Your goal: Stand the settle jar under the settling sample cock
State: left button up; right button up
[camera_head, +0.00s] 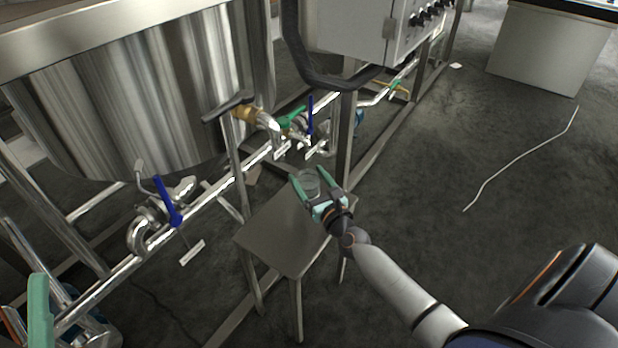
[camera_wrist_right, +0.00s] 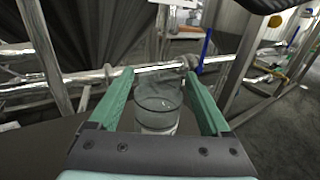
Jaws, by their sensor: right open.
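The settle jar, a clear glass cylinder (camera_head: 309,183), stands at the far end of a small metal stand (camera_head: 285,240); in the wrist view the jar (camera_wrist_right: 158,108) is upright between my fingers. My right gripper (camera_head: 311,180) is open around the jar, with a finger on each side and a visible gap in the wrist view. Small valves with blue and green handles (camera_head: 291,119) sit on the pipe behind the stand. I cannot tell which is the settling sample cock; their tags are unreadable. One green finger of my left gripper (camera_head: 39,310) shows at the lower left.
A large steel tank (camera_head: 130,95) fills the upper left, with a blue-handled valve (camera_head: 168,202) below it. A grey control box (camera_head: 365,30) and frame posts stand behind the jar. A white cable-like line (camera_head: 520,160) lies on the open floor at right.

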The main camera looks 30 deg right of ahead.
jog(key=shift+s+r+p, duration=0.15)
jog(key=shift+s+p, duration=0.05)
jog(key=shift+p, duration=0.1)
jog(key=s, duration=0.3)
jog(key=s+a, duration=0.1)
jog(key=s, duration=0.7)
jog(key=shift+s+a+p, duration=0.15)
jog(key=shift+a+p, duration=0.15)
jog(key=shift+p, duration=0.05)
jog(key=shift+s+a+r+n, duration=0.1)
jog(key=shift+a+r+n, duration=0.1)
jog(key=shift+n, duration=0.1)
jog(key=s+a+r+m+t+y, duration=0.1)
jog(key=s+a+r+m+y, duration=0.3)
jog(key=r, duration=0.6)
jog(key=s+a+r+m+t+y, duration=0.1)
jog(key=s+a+r+m+y, duration=0.3)
jog(key=a+r+m+y, duration=0.4)
jog(key=s+a+r+m+t+y, duration=0.2)
jog(key=s+a+r+m+y, duration=0.3)
jog(key=a+r+m, duration=0.3)
notch_tip(320, 180, up, 5)
jog(key=m, duration=0.3)
jog(key=shift+y, duration=0.4)
